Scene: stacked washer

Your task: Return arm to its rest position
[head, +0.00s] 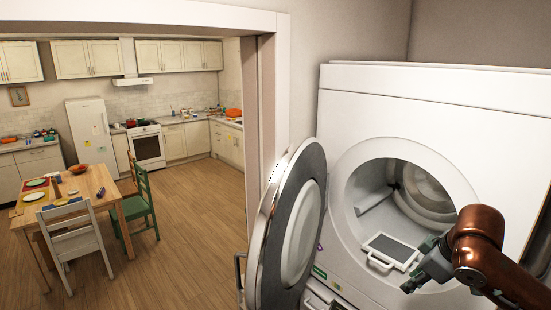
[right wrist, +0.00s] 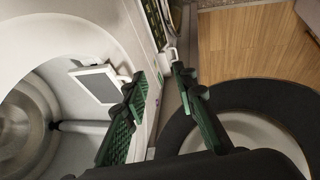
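My right arm comes in from the right in the head view. Its gripper (head: 418,272) is just in front of the lower right of the washer's round opening. In the right wrist view the two green-padded fingers of my right gripper (right wrist: 158,76) stand apart with nothing between them. A white-framed grey panel with a handle (head: 390,250) sits at the lower part of the opening, left of the gripper. It also shows in the right wrist view (right wrist: 96,84), left of the fingers, its handle close behind the left fingertip. My left gripper is not in view.
The white washer (head: 440,105) stands with its round door (head: 292,225) swung open to the left. A doorway beside it leads to a kitchen with a wooden table (head: 92,186), a green chair (head: 142,205) and a white chair (head: 72,238). The wooden floor (head: 190,235) there is largely clear.

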